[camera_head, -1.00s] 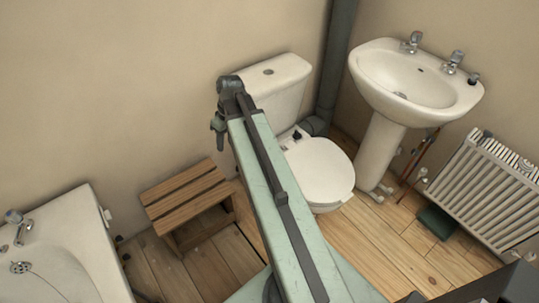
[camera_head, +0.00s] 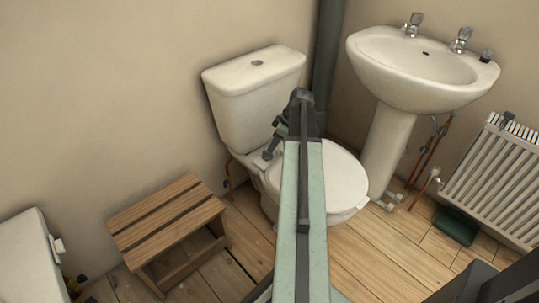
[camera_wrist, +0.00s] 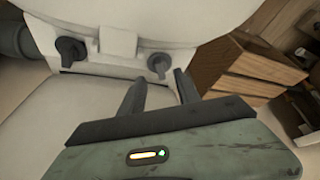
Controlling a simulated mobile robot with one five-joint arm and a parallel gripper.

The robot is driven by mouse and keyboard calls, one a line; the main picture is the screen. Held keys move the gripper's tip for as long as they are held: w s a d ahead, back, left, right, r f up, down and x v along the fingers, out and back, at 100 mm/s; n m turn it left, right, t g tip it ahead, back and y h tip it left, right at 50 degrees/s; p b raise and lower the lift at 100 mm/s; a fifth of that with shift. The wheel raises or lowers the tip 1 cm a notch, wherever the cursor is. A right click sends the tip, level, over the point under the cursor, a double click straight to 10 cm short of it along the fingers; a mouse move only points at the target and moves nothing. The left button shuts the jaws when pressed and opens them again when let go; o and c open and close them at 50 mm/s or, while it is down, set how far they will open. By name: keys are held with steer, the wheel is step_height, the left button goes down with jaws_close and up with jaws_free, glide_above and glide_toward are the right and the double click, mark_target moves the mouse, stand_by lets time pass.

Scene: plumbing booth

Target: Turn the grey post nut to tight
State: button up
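In the wrist view a grey post nut (camera_wrist: 158,65), wing-shaped, sits on the white hinge strip at the back of the toilet seat (camera_wrist: 130,15). A darker, nearly black nut (camera_wrist: 70,50) sits on the same strip, further left. My gripper (camera_wrist: 160,80) is open and empty, its two fingertips just short of the grey nut, one toward each side of it. I cannot tell whether they touch it. In the head view my gripper (camera_head: 270,150) hangs over the back left of the toilet seat (camera_head: 338,185); my arm hides the black nut there, and the grey nut cannot be made out.
The cistern (camera_head: 255,95) stands behind the seat. A wooden stool (camera_head: 170,225) is left of the toilet. The basin (camera_head: 425,65) on its pedestal, a dark soil pipe (camera_head: 328,65) and a radiator (camera_head: 495,180) are to the right. Wooden floor (camera_head: 370,250) is clear in front.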

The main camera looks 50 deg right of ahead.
mark_target(268, 154)
steer(key=b+x, duration=0.3)
steer(key=x, duration=0.2)
steer(key=shift+f, duration=0.1)
jaws_close()
